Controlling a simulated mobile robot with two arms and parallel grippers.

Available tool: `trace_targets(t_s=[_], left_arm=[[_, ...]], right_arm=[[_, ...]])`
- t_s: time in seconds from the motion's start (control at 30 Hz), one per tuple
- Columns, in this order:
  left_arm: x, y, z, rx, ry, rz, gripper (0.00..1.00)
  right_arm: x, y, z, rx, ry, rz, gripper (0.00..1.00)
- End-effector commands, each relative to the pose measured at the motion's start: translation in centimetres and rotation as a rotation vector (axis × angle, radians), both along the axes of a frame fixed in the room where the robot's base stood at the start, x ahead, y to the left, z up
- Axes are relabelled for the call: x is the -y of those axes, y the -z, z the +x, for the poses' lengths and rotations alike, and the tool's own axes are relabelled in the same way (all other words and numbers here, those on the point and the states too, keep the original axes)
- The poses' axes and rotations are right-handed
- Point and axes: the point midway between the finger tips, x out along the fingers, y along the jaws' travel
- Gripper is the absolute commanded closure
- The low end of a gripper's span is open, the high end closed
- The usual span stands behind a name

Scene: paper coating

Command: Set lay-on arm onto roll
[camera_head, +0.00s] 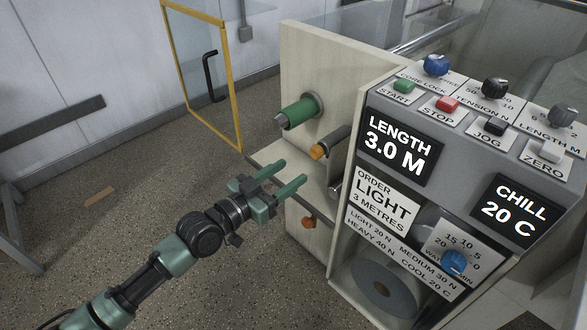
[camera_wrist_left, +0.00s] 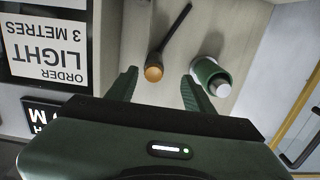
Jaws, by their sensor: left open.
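The lay-on arm appears to be the dark bar with an orange knob (camera_head: 318,152), on the pale machine panel below and right of the green roll (camera_head: 299,112). The roll sticks out from the panel on a metal shaft. My left gripper (camera_head: 292,173) is open and empty, in front of the panel just below and left of the orange knob. In the left wrist view the orange knob (camera_wrist_left: 153,73) shows between my open fingers (camera_wrist_left: 160,80), with the bar running up and right behind it. The green roll (camera_wrist_left: 208,74) is beside the right finger. My right gripper is out of view.
The control console (camera_head: 400,150) stands close on the right, with buttons, knobs and displays reading length 3.0 M and chill 20 C. A second orange knob (camera_head: 308,222) is lower on the machine. A yellow-framed clear guard door (camera_head: 205,75) stands behind left. Floor at left is mostly clear.

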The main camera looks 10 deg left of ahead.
Motion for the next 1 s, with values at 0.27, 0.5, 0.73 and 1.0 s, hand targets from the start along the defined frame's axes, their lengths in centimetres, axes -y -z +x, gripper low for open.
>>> trace_targets(t_s=[0.27, 0.5, 0.73, 1.0], left_arm=[[2.2, -1.7, 1.4, 0.027, 0.026, -0.019, 0.48], [4.4, -1.5, 4.5, 0.026, 0.025, -0.017, 0.48], [5.3, -1.5, 5.8, 0.025, 0.024, -0.013, 0.48], [5.3, -1.5, 5.9, 0.025, 0.024, -0.013, 0.56]], right_arm=[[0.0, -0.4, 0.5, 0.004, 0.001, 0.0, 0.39], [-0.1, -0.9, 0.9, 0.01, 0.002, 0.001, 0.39], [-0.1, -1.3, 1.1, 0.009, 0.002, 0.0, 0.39], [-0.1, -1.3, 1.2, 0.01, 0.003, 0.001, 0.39]])
